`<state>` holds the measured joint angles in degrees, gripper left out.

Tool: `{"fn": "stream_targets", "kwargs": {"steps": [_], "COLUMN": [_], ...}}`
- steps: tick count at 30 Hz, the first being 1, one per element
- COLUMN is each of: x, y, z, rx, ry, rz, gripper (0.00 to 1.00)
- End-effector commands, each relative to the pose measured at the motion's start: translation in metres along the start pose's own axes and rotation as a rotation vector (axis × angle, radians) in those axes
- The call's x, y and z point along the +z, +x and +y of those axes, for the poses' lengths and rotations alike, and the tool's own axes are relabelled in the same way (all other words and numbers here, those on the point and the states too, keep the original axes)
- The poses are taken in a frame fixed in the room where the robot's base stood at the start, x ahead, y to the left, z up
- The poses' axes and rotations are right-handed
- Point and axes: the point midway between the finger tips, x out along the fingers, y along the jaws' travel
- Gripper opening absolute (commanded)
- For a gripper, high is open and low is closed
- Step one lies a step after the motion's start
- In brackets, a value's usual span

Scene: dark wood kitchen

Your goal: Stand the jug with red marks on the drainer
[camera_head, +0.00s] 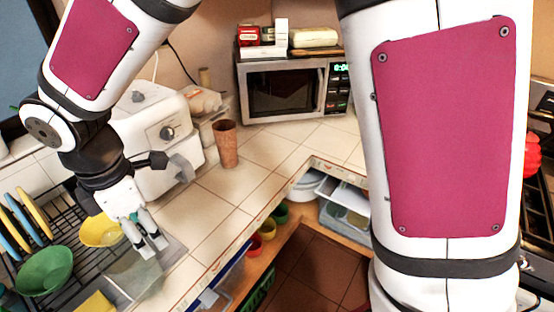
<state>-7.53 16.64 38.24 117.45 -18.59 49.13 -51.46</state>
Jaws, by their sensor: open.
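The drainer (62,262) is a black wire rack at the left, on the tiled counter. My gripper (150,241) is open, pointing down over the rack's right edge. Just below its fingertips is a clear, greyish see-through vessel (134,276), which may be the jug. I cannot make out red marks on it, nor whether it stands or lies, or touches the rack. I see no clear gap between the fingertips and this vessel, and cannot tell if they touch.
The rack holds a green bowl (44,271), a yellow bowl (99,231) and upright plates (33,214). A white appliance (160,135) stands behind my gripper. A brown tumbler (226,145) and a microwave (285,90) stand farther back. Counter tiles (225,195) right of my gripper are clear.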

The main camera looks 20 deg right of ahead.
Motion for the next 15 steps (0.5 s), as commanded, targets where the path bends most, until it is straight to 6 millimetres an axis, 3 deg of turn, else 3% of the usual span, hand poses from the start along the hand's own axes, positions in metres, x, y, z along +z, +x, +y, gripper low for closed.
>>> {"fn": "stream_targets", "kwargs": {"steps": [1,6,15], "x": [0.023,0.093,0.183], "y": [-0.014,-0.056,-0.118], "z": [-0.003,-0.025,-0.098], "rx": [0.031,0.124,0.291], "ry": [0.099,0.495,1.209], "rz": [-0.028,-0.074,0.011], "gripper": [0.59,0.59,0.59]}}
